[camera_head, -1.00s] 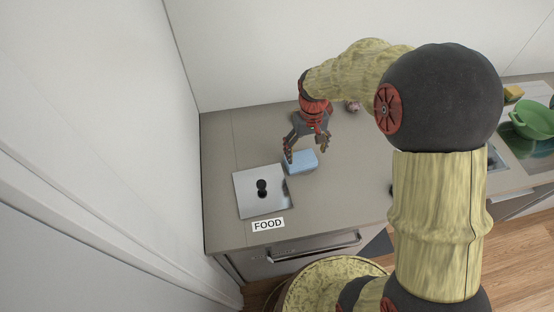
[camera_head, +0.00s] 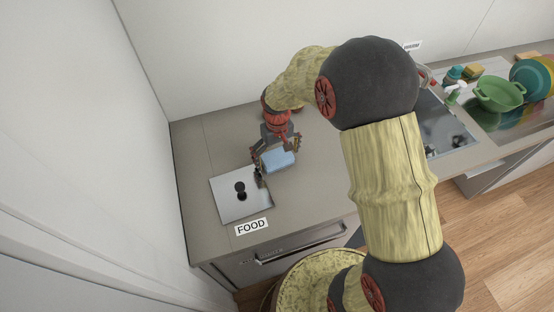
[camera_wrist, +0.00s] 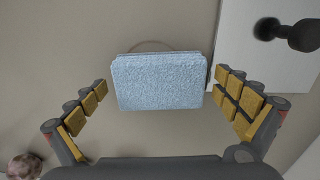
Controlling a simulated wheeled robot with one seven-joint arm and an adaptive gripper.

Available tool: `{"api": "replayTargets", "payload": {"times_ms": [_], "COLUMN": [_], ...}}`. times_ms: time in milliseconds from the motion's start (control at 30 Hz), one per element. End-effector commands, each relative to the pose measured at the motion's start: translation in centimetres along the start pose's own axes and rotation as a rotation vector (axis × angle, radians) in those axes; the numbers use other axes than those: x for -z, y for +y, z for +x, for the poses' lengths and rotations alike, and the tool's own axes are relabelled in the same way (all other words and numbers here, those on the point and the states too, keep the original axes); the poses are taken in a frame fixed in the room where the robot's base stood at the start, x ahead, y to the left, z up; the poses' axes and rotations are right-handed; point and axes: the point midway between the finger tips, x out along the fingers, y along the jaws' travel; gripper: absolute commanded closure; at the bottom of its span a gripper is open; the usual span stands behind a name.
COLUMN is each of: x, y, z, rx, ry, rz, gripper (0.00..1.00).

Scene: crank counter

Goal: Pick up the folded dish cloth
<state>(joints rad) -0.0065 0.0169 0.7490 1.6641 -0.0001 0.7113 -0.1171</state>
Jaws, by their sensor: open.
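The folded dish cloth (camera_head: 278,160) is a light blue block on the counter, touching or close to the right edge of the metal plate. My gripper (camera_head: 275,152) is over it and pointing down, with a finger at either side in the head view. In the wrist view the cloth (camera_wrist: 160,81) lies between and slightly ahead of the two open fingers, with a gap on each side. The gripper (camera_wrist: 168,105) is open and holds nothing. How far the fingertips are above the counter is hard to tell.
The metal plate (camera_head: 229,205) with a black knob (camera_head: 240,190) lies left of the cloth, above a FOOD label (camera_head: 251,227). A round reddish item (camera_wrist: 24,166) is at lower left in the wrist view.

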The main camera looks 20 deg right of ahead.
Motion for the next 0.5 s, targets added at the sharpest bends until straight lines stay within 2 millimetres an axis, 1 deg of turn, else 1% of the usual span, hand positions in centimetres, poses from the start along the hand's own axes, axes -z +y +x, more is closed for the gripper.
{"api": "replayTargets", "payload": {"times_ms": [67,500], "x": [0.00,-0.01], "y": [0.01,0.01], "z": [-0.06,-0.07], "rx": [0.000,0.000], "ry": [0.000,0.000], "rz": [0.000,0.000], "gripper": [0.00,0.25]}}
